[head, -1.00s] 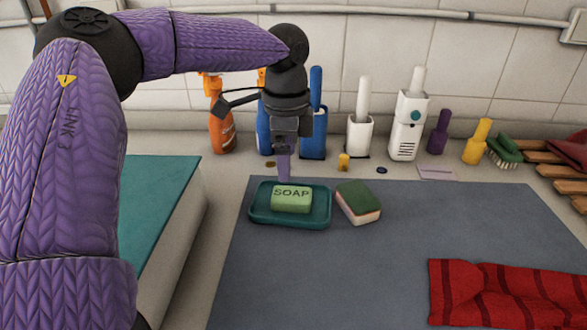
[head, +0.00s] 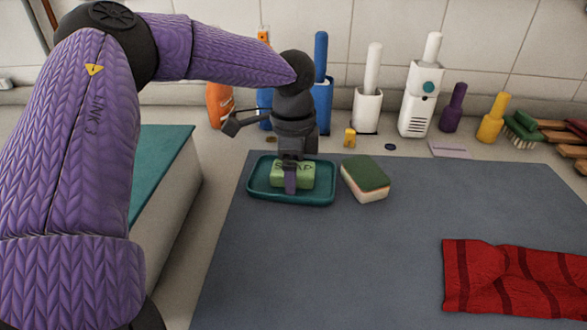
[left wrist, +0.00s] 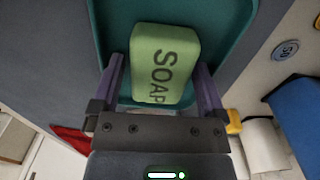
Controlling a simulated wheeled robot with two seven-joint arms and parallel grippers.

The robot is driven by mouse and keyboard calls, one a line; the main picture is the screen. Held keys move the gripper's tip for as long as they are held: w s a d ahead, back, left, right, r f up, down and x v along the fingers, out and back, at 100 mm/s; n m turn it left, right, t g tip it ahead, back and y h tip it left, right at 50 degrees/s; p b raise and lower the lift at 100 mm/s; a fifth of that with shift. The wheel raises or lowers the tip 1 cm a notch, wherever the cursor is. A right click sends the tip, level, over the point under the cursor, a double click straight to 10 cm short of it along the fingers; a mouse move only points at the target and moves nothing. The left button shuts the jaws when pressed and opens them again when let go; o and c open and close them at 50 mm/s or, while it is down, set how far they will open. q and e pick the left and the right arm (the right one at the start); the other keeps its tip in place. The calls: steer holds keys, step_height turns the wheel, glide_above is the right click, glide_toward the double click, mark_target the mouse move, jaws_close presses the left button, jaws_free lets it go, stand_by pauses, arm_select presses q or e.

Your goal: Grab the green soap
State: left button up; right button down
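The green soap (head: 305,176), marked SOAP, lies in a teal dish (head: 262,194) on the grey mat. My left gripper (head: 290,178) is down at the soap, with one purple finger in front of its near side. In the left wrist view the soap (left wrist: 165,62) lies between the two spread fingers of the gripper (left wrist: 160,85), with a visible gap on each side. The teal dish (left wrist: 222,50) also shows around it. The soap's end near the palm is between the fingers. My right gripper is not in view.
A green and pink sponge (head: 366,178) lies just right of the dish. A red striped cloth (head: 510,278) lies at front right. Bottles and brushes, including a white dispenser (head: 420,100), line the wall. The middle of the mat (head: 330,260) is clear.

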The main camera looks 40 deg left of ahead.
arm_select(q)
steer(key=c, duration=1.1)
